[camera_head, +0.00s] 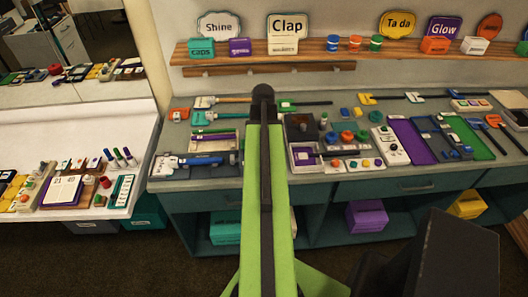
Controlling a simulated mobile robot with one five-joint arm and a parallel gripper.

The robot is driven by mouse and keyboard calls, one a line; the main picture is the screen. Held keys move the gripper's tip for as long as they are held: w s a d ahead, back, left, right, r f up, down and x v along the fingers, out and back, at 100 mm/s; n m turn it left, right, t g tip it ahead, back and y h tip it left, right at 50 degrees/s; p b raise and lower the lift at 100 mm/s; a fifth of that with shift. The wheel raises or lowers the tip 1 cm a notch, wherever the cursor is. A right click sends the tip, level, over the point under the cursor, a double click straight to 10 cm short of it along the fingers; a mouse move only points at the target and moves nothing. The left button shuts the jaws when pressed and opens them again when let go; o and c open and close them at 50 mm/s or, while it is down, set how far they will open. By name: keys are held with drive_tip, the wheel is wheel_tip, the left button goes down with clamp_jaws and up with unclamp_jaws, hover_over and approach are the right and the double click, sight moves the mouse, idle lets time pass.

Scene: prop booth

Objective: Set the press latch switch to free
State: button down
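I cannot tell which of the small devices on the grey counter (375,185) is the press latch switch. A pale control box (390,146) with several coloured buttons stands right of the counter's middle. Left of it, a strip (356,164) with small coloured buttons lies near the front edge. A dark device in a tray (301,127) stands just right of my green arm. No switch setting or label can be read at this size. My arm rises through the middle of the view and covers part of the counter. My gripper's fingers do not show.
A wooden shelf (340,46) with signs and small boxes runs above the counter. Purple (408,139) and green (470,138) trays lie at the right. A white side table (130,130) with many items stands at the left. Dark floor (140,262) is open in front.

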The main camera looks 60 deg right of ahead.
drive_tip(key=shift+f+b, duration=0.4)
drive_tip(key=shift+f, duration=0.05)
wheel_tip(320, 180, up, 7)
drive_tip(key=p, duration=0.7)
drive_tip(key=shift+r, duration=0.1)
idle(0.4)
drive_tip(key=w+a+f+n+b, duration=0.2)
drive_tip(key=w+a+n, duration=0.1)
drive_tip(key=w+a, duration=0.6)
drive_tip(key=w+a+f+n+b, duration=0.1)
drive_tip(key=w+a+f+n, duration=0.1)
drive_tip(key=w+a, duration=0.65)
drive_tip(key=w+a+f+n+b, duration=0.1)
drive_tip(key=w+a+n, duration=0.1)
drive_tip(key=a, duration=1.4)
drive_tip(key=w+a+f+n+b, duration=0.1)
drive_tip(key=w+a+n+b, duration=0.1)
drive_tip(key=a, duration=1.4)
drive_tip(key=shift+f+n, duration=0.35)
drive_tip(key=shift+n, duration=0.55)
